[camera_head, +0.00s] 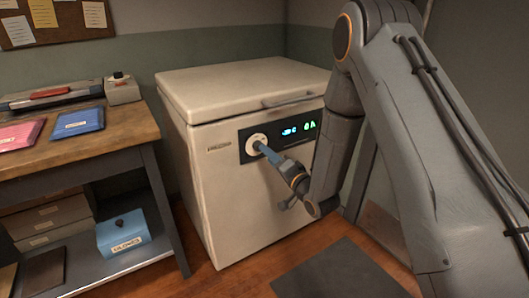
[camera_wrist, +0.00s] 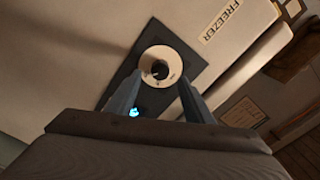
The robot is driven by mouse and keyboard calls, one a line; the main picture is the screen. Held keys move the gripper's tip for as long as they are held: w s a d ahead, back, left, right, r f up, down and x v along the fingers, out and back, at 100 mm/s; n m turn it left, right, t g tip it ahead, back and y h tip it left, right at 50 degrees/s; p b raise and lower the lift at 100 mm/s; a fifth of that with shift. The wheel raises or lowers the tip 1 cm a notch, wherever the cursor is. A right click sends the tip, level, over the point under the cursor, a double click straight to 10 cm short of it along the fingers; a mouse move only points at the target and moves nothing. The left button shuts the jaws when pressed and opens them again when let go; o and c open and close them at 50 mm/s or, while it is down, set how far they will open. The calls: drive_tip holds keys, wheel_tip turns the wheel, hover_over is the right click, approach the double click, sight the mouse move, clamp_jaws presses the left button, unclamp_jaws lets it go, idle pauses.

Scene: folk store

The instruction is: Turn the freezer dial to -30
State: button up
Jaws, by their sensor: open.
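The white chest freezer (camera_head: 222,185) stands against the wall with its lid shut. On its front is a dark panel with a round cream dial (camera_head: 256,143) and a lit blue and green display (camera_head: 298,129), too small to read surely. My gripper (camera_head: 264,150) points at the dial from the front right. In the wrist view the dial (camera_wrist: 161,62) with its dark centre lies just ahead of the fingertips. My gripper (camera_wrist: 160,79) is open there, one finger on each side of the dial's lower part. I cannot tell if they touch it. The dial's setting is not readable.
A wooden workbench (camera_head: 130,130) with a pink and a blue binder (camera_head: 78,122) stands left of the freezer. A blue box labelled GLOVES (camera_head: 123,232) sits on its lower shelf. A dark mat (camera_head: 340,272) lies on the floor in front. A FREEZER label (camera_wrist: 222,20) is beside the panel.

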drive_tip(key=shift+v, duration=1.5)
drive_tip(key=s+d+r+n+g+h, duration=0.2)
drive_tip(key=s+d+r+g+h, duration=0.15)
drive_tip(key=s, duration=0.25)
drive_tip(key=s+d+r+n+g+h, duration=0.3)
drive_tip(key=s+g+h, duration=0.1)
drive_tip(key=s+h, duration=0.15)
drive_tip(key=s+d+r+n+g, duration=0.2)
drive_tip(key=s+r+g, duration=0.15)
drive_tip(key=s, duration=1.05)
drive_tip(key=s+d+r+n+g, duration=0.15)
drive_tip(key=s+g, duration=0.25)
drive_tip(key=s, duration=0.9)
drive_tip(key=d+r+m+h+p, duration=0.1)
drive_tip(key=d+r+m+p, duration=0.2)
drive_tip(key=d+r+p, duration=0.5)
wheel_tip(320, 180, up, 2)
drive_tip(key=p, duration=0.9)
drive_tip(key=shift+d+p, duration=0.3)
drive_tip(key=shift+d, duration=0.05)
drive_tip(key=shift+w, duration=0.1)
